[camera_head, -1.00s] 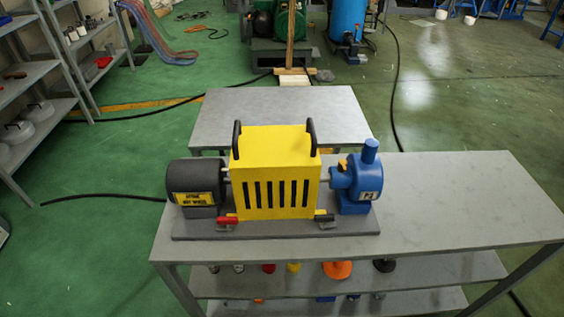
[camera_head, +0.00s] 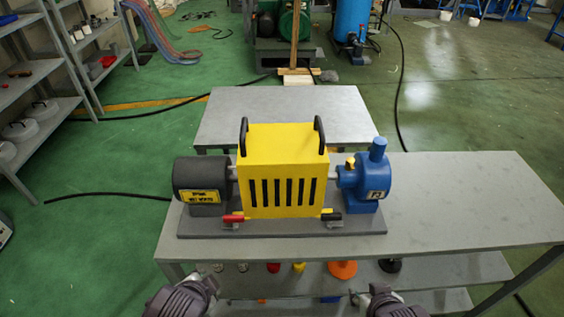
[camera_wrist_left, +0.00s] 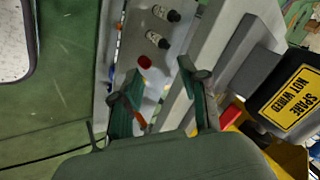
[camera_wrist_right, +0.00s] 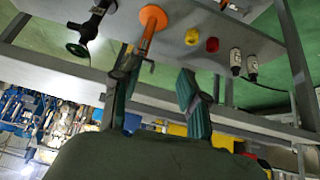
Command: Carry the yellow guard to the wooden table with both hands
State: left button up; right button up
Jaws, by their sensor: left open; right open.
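The yellow guard (camera_head: 282,173) is a slotted box with two black handles on top, the left handle (camera_head: 243,137) and the right handle (camera_head: 320,135). It sits on a grey base plate (camera_head: 282,229) between a dark motor (camera_head: 203,174) and a blue pump (camera_head: 372,178). Red and black clamps are at its front foot. My left gripper (camera_wrist_left: 160,88) is open and empty, low in front of the bench; its arm shows at the bottom of the head view. My right gripper (camera_wrist_right: 157,82) is open and empty, low in front of the bench. No clearly wooden table shows.
The grey bench (camera_head: 470,205) has free room to the right of the pump. A lower shelf (camera_head: 450,268) holds small bottles and an orange-based item (camera_head: 342,269). Another grey-topped table (camera_head: 285,102) stands behind. Shelving (camera_head: 40,75) stands at the left, with green floor between.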

pick_arm(q)
jog(key=w+d+r+m+t, duration=0.45)
jog(key=w+r+m, duration=0.35)
jog(key=r+m, duration=0.3)
pick_arm(e)
jog(key=w+a+r+m+t, duration=0.2)
jog(key=w+a+r+t, duration=0.25)
jog(key=w+r, duration=0.5)
pick_arm(q)
jog(key=m+t, duration=0.7)
jog(key=m, duration=0.5)
send_near(244, 121)
jog(key=s, duration=0.6)
pick_arm(e)
jog(key=t+y, duration=0.1)
jog(key=t, duration=0.5)
send_near(322, 136)
pick_arm(q)
jog(key=shift+w+d+f, duration=0.1)
jog(key=shift+d+f, duration=0.05)
jog(key=shift+d, duration=0.15)
pick_arm(e)
jog(key=shift+s+d+f, duration=0.1)
jog(key=shift+s+f, duration=0.25)
pick_arm(q)
jog(key=shift+w, duration=0.1)
pick_arm(e)
jog(key=shift+w, duration=0.1)
